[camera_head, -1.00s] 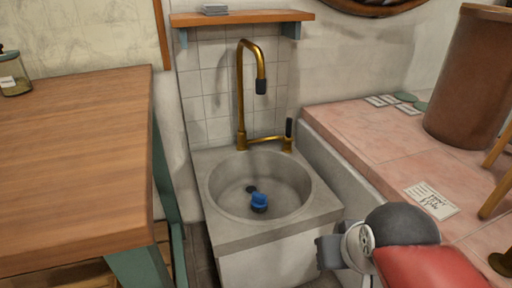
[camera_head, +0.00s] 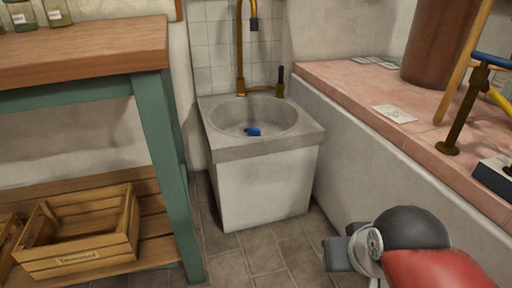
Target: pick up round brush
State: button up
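A small blue object, which looks like the round brush (camera_head: 253,131), lies inside the round basin of the grey stone sink (camera_head: 225,146). Its lower part is partly hidden by the basin's front rim. My arm, red and dark grey, comes in from the lower right. My gripper (camera_head: 338,252) is at its left end, in front of and below the sink, well apart from the brush. Its fingers are too small and turned away to show whether they are open.
A brass tap (camera_head: 240,60) rises behind the basin. A wooden table (camera_head: 90,50) with green legs stands at left, with a wooden crate (camera_head: 80,255) on its lower shelf. A pink tiled counter (camera_head: 400,110) runs along the right. Floor is clear before the sink.

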aim_at(252, 131)
jog(key=z, duration=4.05)
jog(key=u, duration=4.4)
jog(key=i+l, duration=0.15)
jog(key=i, duration=0.35)
jog(key=j+u, duration=0.05)
